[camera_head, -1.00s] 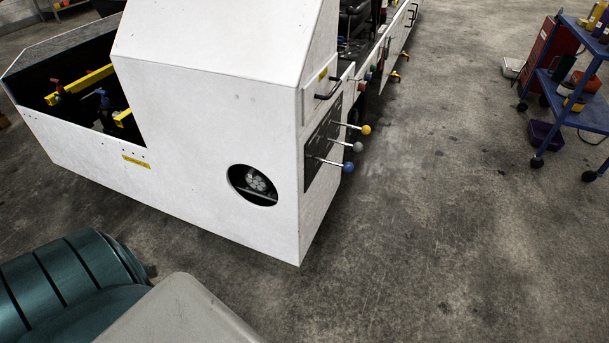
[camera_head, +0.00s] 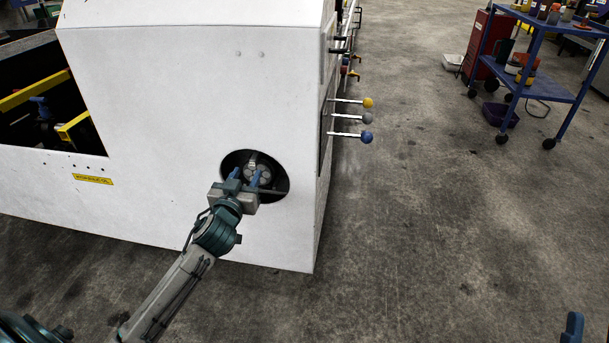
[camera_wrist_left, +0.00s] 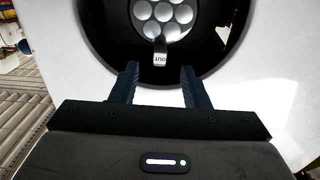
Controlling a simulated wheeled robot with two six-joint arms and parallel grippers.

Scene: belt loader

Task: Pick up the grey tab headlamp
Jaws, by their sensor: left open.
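The headlamp (camera_head: 263,171) is a round cluster of pale lenses set in a dark round opening in the white vehicle's front panel. In the left wrist view the headlamp (camera_wrist_left: 163,14) is cut off by the top edge. A grey tab (camera_wrist_left: 161,52) marked "OUT" sticks out from its rim. My left gripper (camera_head: 246,177) is at the opening, its two blue fingers pointing at the headlamp. In the wrist view the open, empty fingers (camera_wrist_left: 160,72) lie either side of the tab's line, a little short of it. A blue tip at the bottom right, apparently my right gripper (camera_head: 572,328), is mostly out of frame.
The white vehicle body (camera_head: 150,90) surrounds the opening. Levers with yellow, grey and blue knobs (camera_head: 366,138) jut from its right side. A blue cart (camera_head: 545,85) and a red cabinet (camera_head: 490,45) stand at the upper right. The concrete floor between is clear.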

